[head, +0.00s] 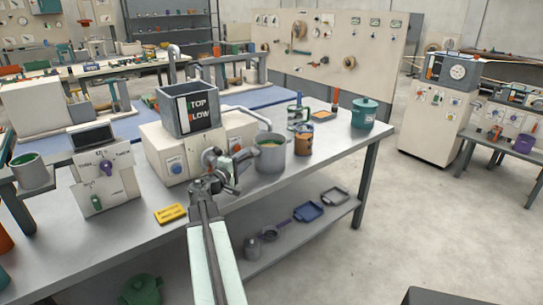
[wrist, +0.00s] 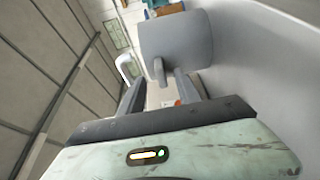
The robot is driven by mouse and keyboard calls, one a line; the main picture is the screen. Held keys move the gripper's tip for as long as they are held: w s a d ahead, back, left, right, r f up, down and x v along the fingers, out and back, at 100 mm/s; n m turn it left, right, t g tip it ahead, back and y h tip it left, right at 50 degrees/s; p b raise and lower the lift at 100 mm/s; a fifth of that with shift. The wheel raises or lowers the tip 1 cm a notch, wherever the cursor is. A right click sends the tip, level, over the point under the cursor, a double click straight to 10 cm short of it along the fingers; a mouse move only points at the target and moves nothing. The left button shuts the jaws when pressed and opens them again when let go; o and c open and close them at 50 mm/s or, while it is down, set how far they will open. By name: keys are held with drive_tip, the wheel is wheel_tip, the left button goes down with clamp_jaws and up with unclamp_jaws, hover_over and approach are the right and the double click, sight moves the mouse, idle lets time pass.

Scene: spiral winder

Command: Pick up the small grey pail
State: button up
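The small grey pail (head: 270,155), with green contents, stands upright on the metal workbench right of the beige machine. My gripper (head: 236,166) is just left of it, above the bench. In the wrist view, a plain grey cylinder with a small handle, seemingly this pail (wrist: 180,38), lies sideways in the picture just beyond the fingers. My gripper (wrist: 160,84) shows two separated fingers with the handle in line with the gap. Nothing is visibly clamped. Whether a finger touches the handle cannot be told.
The workbench (head: 155,238) also carries a brown can (head: 303,140), a teal lidded pot (head: 364,113), a yellow block (head: 170,213) and a beige machine (head: 165,150) under a grey bin (head: 188,108). Another grey pail (head: 31,172) is far left.

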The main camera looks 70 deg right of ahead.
sight(252, 154)
drive_tip(key=x, duration=0.4)
drive_tip(key=shift+d, duration=0.2)
drive_tip(key=shift+a, duration=0.1)
clamp_jaws()
idle(1.0)
